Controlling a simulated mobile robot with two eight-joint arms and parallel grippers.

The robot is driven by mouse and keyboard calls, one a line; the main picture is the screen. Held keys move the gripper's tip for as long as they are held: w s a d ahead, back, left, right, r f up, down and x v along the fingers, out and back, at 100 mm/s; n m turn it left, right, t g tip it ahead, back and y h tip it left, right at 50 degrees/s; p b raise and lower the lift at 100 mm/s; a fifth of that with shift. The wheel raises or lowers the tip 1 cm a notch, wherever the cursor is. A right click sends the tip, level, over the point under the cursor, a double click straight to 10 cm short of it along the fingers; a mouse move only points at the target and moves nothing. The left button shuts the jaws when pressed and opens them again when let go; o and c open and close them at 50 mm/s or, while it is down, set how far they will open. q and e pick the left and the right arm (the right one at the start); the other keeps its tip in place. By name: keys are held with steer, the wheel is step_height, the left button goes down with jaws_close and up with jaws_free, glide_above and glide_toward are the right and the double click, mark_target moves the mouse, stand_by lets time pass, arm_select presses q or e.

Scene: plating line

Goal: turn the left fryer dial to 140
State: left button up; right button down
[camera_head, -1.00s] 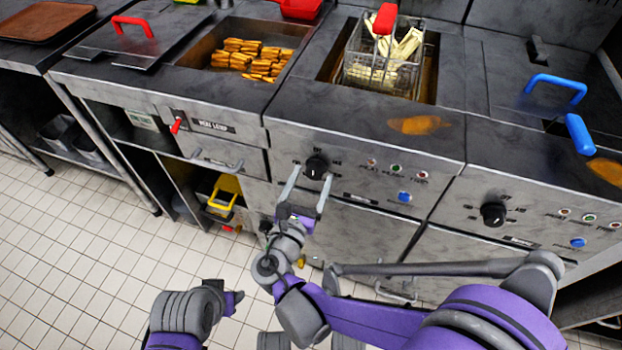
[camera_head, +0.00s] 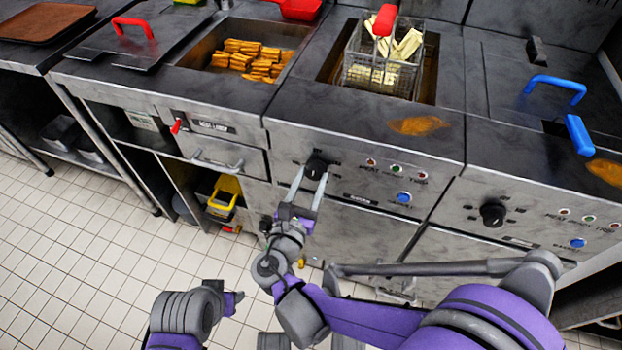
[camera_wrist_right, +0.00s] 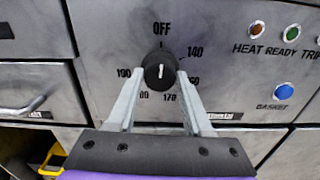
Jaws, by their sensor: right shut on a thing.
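The left fryer dial (camera_head: 316,168) is a round black knob on the front panel below the fryer with the basket. In the right wrist view the dial (camera_wrist_right: 159,70) has a white mark pointing up, roughly at OFF; 140 is printed at its upper right. My right gripper (camera_head: 311,180) is shut on the dial, one grey finger on each side, also in the wrist view (camera_wrist_right: 160,80). The fingers partly cover the lower labels. Part of my left arm shows at the lower left of the head view, but no left fingers are visible.
Right of the dial are indicator lights and a blue basket button (camera_head: 404,197). A second black dial (camera_head: 493,214) is on the right fryer. A fry basket (camera_head: 383,70) sits in the left fryer. A drawer handle (camera_head: 217,161) sticks out to the left.

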steer(key=m+p, duration=0.1)
steer(key=m, duration=0.4)
steer(key=shift+m, duration=0.3)
steer(key=m, duration=0.5)
steer(key=shift+p, duration=0.3)
steer(key=shift+m, duration=0.4)
steer(key=shift+c, duration=1.5)
jaws_free()
steer(key=shift+s, duration=0.1)
steer(key=p+v, duration=0.1)
steer(key=v, duration=0.9)
steer(key=shift+s, duration=0.3)
